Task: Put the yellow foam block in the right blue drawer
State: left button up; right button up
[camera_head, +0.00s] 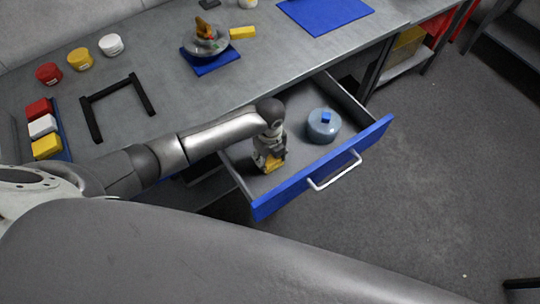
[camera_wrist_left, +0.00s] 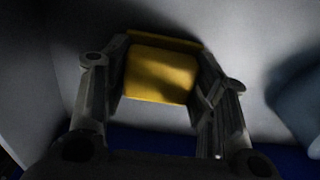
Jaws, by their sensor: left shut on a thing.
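The right blue drawer (camera_head: 325,168) is pulled out from under the bench, with a blue front and a white handle. My left gripper (camera_head: 268,162) is inside the drawer, in its left part, pointing down. It is shut on the yellow foam block, whose small yellow part shows below the fingers in the head view. In the left wrist view the yellow foam block (camera_wrist_left: 161,75) sits between the two fingers of my left gripper (camera_wrist_left: 160,90). Whether the block touches the drawer floor I cannot tell. My right gripper is not in view.
A translucent blue round container (camera_head: 323,127) with a blue top stands in the drawer, right of my gripper. On the bench are a black frame (camera_head: 117,106), several coloured blocks, jars, a blue mat (camera_head: 325,12) and another yellow block (camera_head: 242,32).

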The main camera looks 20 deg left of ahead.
aim_at(270, 157)
pick_arm(q)
jog(key=shift+f, duration=0.15)
jog(key=o, duration=0.9)
notch_tip(270, 157, up, 12)
jog(key=shift+r, duration=0.1)
dwell(0.7)
